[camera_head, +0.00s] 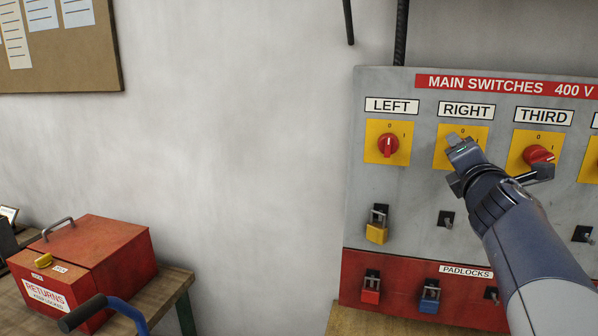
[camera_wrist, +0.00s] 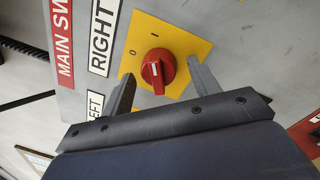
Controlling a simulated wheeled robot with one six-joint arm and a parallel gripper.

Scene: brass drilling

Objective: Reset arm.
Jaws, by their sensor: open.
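My gripper (camera_head: 461,147) is open in front of the switch marked RIGHT on the grey switch panel (camera_head: 362,213). In the wrist view my gripper (camera_wrist: 164,82) has its two fingers spread to either side of the red RIGHT knob (camera_wrist: 159,67). Visible gaps separate the fingers from the knob, and nothing is held. The knob sits on a yellow plate (camera_wrist: 192,43) marked 0 and 1. In the head view the gripper hides the knob, and only part of the yellow plate (camera_head: 443,135) shows.
The LEFT switch (camera_head: 388,146) stands left of my gripper, the THIRD switch (camera_head: 538,154) right. A yellow padlock (camera_head: 377,233) hangs below LEFT. A red padlock (camera_head: 370,296) and a blue padlock (camera_head: 429,300) hang lower. A red returns box (camera_head: 100,251) stands at left; bare wall lies between.

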